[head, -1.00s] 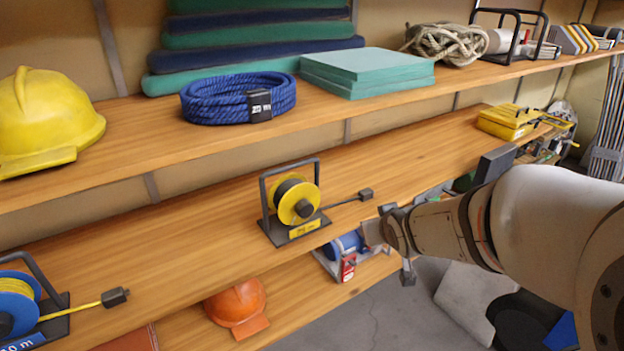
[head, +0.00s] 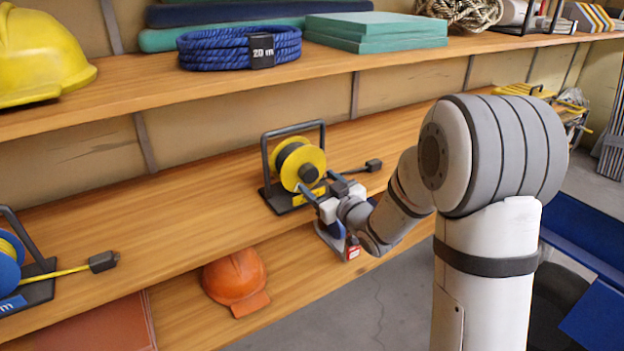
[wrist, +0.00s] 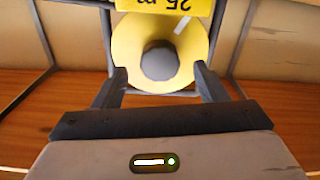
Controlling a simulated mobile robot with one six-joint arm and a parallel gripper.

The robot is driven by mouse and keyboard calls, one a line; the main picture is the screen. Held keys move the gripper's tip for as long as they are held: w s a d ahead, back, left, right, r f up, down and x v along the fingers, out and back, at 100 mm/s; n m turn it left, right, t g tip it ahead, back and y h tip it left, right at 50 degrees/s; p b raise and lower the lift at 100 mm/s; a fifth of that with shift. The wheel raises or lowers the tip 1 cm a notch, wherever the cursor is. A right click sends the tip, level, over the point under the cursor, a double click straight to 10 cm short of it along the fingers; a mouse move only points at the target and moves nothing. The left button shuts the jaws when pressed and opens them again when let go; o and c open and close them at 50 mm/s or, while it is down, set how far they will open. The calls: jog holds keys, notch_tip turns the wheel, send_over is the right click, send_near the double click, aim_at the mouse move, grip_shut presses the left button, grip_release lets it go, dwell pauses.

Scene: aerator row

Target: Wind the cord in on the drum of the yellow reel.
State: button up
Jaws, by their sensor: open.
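The yellow reel (head: 313,158) stands upright in its dark frame (head: 324,140) on the middle shelf. A dark cord runs out to the right and ends in a dark plug (head: 373,165) on the shelf. My gripper (head: 318,189) is open in front of the reel, its fingers pointing at the drum face. In the wrist view the yellow drum face (wrist: 130,50) and its grey round hub (wrist: 159,62) lie between and beyond the open fingers (wrist: 160,73). The hub appears untouched. The cord is not visible in the wrist view.
A blue reel (head: 10,275) with a yellow cord stands at the left of the same shelf (head: 150,235). An orange helmet (head: 236,278) sits on the shelf below. The upper shelf holds a yellow helmet (head: 40,60) and a blue rope coil (head: 225,50).

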aim_at(312, 177)
jog(key=x, duration=0.4)
jog(key=shift+c, duration=0.6)
jog(key=c, duration=0.9)
jog(key=shift+o, duration=0.2)
jog(key=shift+m, duration=0.3)
